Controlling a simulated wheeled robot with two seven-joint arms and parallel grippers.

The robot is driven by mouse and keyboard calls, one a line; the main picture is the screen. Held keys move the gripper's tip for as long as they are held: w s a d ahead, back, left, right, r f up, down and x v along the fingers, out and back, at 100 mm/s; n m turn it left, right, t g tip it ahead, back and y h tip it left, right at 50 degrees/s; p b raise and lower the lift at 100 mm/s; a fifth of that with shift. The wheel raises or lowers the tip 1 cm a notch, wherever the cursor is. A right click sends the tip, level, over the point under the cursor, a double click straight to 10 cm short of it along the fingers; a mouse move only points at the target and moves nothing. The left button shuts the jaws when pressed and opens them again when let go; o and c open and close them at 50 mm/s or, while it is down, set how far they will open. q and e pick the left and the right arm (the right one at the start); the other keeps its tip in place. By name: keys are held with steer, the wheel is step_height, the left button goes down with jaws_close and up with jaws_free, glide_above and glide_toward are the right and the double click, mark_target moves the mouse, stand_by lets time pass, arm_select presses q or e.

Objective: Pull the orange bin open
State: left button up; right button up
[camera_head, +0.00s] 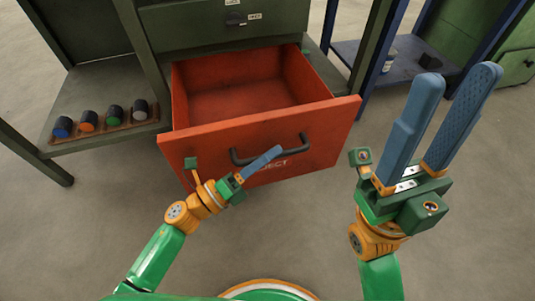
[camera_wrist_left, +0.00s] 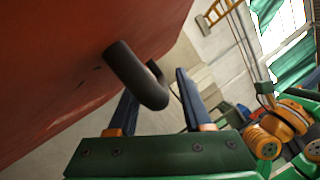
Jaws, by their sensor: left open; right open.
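The orange bin (camera_head: 335,120) is a drawer that stands pulled out of the green cabinet, and its empty inside shows in the head view. Its dark bar handle (camera_head: 240,160) is on the front panel, above partly covered lettering ending "JECT". My left gripper (camera_head: 272,157) is at the handle and covers part of it. In the left wrist view the handle (camera_wrist_left: 135,75) lies between the open blue fingers of my left gripper (camera_wrist_left: 158,98); I cannot tell whether they touch it. My right gripper (camera_head: 458,80) is open and empty, right of the bin.
A closed green drawer (camera_head: 190,28) is above the bin. A shelf at left holds several dark cylinders with coloured ends (camera_head: 88,121) in a tray. A blue-framed rack (camera_head: 400,60) stands at the back right. The floor (camera_head: 310,230) in front of the bin is clear apart from my arms.

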arm_select(q)
steer(key=v, duration=0.7)
steer(key=shift+p, duration=0.4)
